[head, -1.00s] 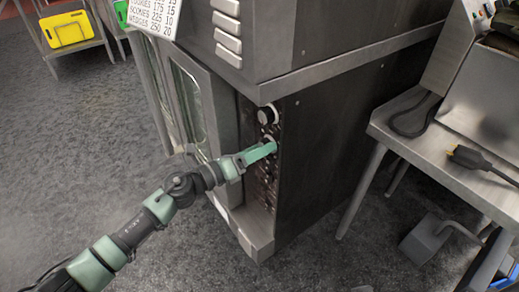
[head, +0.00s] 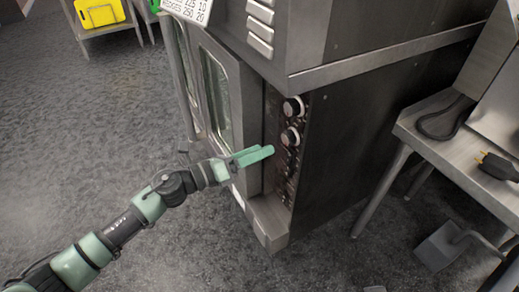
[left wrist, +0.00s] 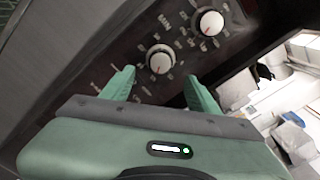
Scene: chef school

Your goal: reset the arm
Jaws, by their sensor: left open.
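My left gripper (head: 262,154) is green and stands in front of the oven's control panel, apart from the knobs. In the left wrist view its two fingers (left wrist: 158,88) are spread with nothing between them. The lower knob (head: 290,137) is up and to the right of the fingertips in the head view; in the left wrist view this knob (left wrist: 160,60) shows beyond the gap between the fingers. The upper knob (head: 293,108) sits above it on the panel. My right gripper is in neither view.
The metal oven (head: 350,150) fills the middle, with glass doors on its left side. A steel table (head: 465,150) with a black plug (head: 497,166) stands at the right. A rack with a yellow board (head: 100,12) is at the back left. Grey floor (head: 70,130) is clear at left.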

